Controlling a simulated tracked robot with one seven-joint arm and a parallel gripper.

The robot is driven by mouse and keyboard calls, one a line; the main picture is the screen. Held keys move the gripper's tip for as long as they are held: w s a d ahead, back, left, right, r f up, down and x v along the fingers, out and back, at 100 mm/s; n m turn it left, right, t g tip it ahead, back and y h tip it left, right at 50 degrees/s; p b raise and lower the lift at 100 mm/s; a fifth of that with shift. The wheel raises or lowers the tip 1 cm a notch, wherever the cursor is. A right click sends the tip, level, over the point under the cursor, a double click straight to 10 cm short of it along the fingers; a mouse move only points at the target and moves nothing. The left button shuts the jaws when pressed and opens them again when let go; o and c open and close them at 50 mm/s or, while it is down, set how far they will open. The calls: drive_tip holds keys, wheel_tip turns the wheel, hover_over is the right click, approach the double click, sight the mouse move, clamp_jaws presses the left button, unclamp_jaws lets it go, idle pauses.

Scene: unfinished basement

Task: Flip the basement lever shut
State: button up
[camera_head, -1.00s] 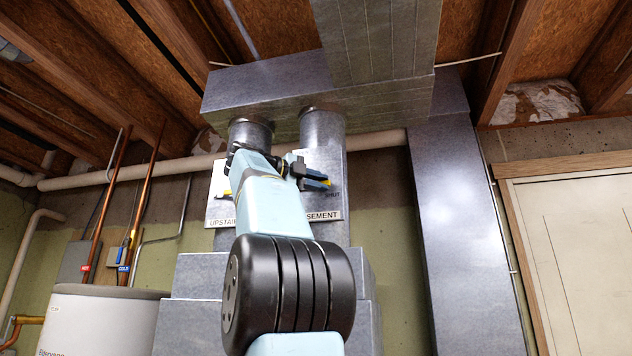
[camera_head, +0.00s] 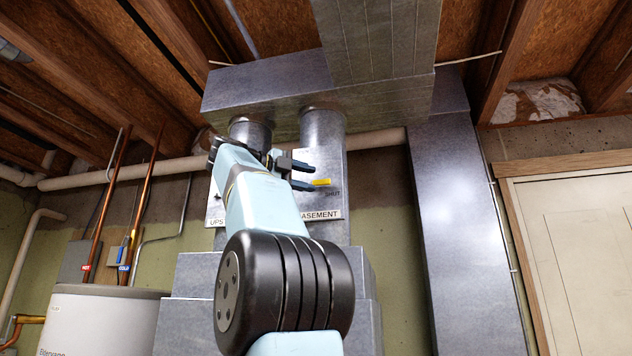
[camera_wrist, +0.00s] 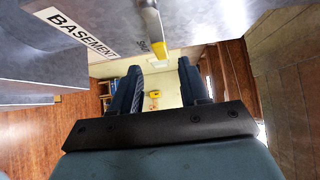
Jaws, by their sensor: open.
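The basement lever has a yellow handle (camera_head: 321,182) on the right round duct, lying roughly level just above the word SHUT. A white BASEMENT label (camera_head: 321,215) is below it, its left end hidden by my arm. In the wrist view the yellow handle (camera_wrist: 153,24) is at the top, beside the SHUT mark, with the BASEMENT label (camera_wrist: 82,34) to its left. My gripper (camera_head: 308,175) is open, its two dark fingers spread just left of the handle in the head view. In the wrist view the gripper (camera_wrist: 158,75) has nothing between its fingers.
A second duct (camera_head: 250,133) with a partly hidden UPSTAIRS label is at left, mostly behind my arm. A large metal duct (camera_head: 463,230) stands to the right. A water heater (camera_head: 105,318) and copper pipes (camera_head: 141,205) are at lower left.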

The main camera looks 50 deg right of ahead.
drive_tip(key=v, duration=0.9)
drive_tip(key=shift+a, duration=0.3)
